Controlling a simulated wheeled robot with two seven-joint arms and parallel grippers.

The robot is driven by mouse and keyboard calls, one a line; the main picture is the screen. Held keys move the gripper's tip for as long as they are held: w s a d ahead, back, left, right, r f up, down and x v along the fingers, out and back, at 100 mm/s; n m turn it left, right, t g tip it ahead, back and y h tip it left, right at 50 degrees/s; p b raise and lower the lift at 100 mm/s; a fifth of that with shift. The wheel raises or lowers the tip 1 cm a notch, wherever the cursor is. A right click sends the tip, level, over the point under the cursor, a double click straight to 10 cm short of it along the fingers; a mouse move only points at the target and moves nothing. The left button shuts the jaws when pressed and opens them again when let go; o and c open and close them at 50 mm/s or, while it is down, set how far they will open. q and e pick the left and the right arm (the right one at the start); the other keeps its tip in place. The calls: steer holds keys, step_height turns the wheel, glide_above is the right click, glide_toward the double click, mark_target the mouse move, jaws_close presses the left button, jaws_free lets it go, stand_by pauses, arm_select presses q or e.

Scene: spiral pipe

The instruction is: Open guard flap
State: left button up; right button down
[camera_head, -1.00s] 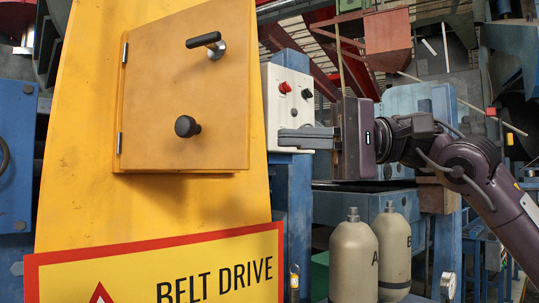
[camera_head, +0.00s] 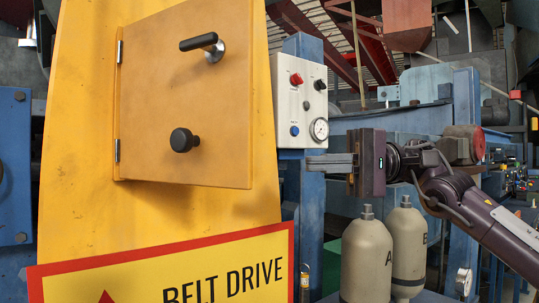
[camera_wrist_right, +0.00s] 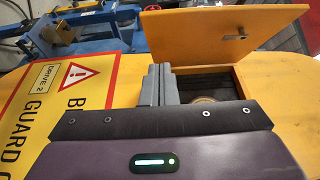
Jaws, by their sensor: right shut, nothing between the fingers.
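The orange guard flap (camera_head: 155,110) is on the tall yellow guard (camera_head: 75,120) in the head view, hinged along its left edge. It carries a black lever handle (camera_head: 203,43) near the top and a round black knob (camera_head: 184,140) lower down. In the right wrist view the flap (camera_wrist_right: 225,35) stands swung out, partly open, with a dark opening (camera_wrist_right: 205,85) beside it. My right gripper (camera_head: 310,164) is shut and empty, right of the flap and apart from it in the head view. Its closed fingers show in the wrist view (camera_wrist_right: 158,75) before the opening's edge. My left gripper is out of view.
A yellow BELT DRIVE sign (camera_head: 170,272) is below the flap. A white control box (camera_head: 302,98) with buttons and a gauge is just above my right fingers. Two beige bottles (camera_head: 367,255) (camera_head: 408,240) stand below my right gripper.

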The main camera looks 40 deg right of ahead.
mark_target(236, 167)
steer(key=a+p, duration=0.1)
steer(key=a, duration=0.2)
steer(key=a+p, duration=0.1)
steer(key=a, duration=0.2)
steer(key=a+p, duration=0.1)
steer(key=a, duration=0.3)
steer(key=shift+w+p, duration=0.35)
steer(key=shift+w, duration=0.05)
steer(key=shift+w, duration=0.1)
